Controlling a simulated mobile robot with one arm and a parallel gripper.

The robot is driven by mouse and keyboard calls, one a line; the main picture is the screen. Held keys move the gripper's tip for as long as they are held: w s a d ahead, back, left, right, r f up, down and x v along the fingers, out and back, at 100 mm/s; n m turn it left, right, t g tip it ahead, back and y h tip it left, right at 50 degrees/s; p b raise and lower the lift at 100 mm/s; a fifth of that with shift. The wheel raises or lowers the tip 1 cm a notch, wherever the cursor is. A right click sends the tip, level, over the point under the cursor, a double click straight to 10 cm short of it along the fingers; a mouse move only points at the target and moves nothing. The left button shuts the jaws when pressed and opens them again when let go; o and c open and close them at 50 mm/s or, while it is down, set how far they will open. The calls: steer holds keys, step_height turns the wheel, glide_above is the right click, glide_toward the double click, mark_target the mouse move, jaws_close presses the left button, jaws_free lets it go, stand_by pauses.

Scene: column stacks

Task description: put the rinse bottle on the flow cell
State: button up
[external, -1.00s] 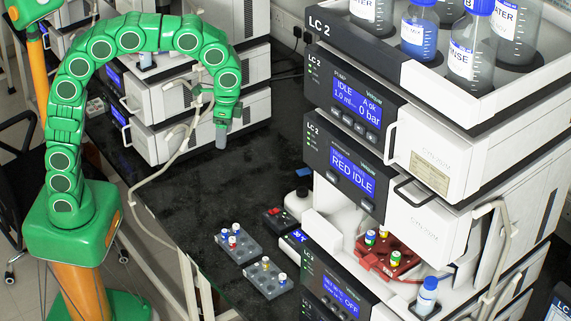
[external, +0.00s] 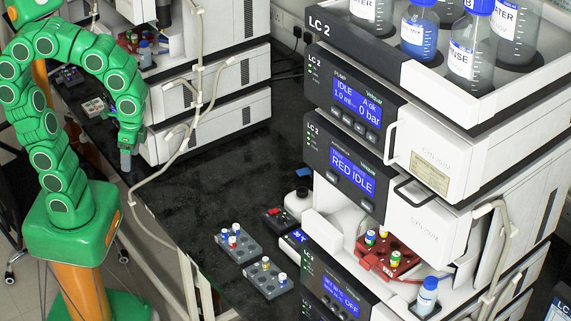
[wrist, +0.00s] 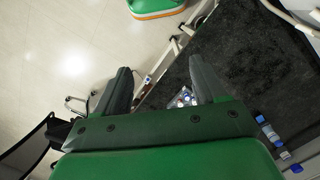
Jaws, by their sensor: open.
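My gripper (external: 126,163) hangs fingers down at the left, beside the rear instrument stack. In the wrist view my gripper (wrist: 161,68) has its fingers apart with nothing between them. A large clear bottle (external: 468,62) with a blue cap and a partly visible label ending in "NSE" stands in the top tray of the right stack. A small blue-capped bottle (external: 427,297) stands low on that stack's front; another (external: 145,54) stands in the rear stack. In the wrist view a blue-capped bottle (wrist: 268,131) lies right of my gripper. I cannot make out which part is the flow cell.
Two grey vial racks (external: 237,246) (external: 268,280) stand on the black bench (external: 200,205). A red vial holder (external: 388,258) sits inside the right stack (external: 345,165). A pale hose (external: 192,110) hangs by the rear stack. The bench middle is clear.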

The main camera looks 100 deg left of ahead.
steer(key=s+d+f, duration=0.1)
steer(key=s+f, duration=0.1)
steer(key=s, duration=0.5)
steer(key=shift+s+d+f, duration=0.15)
steer(key=shift+d, duration=0.2)
stand_by(0.7)
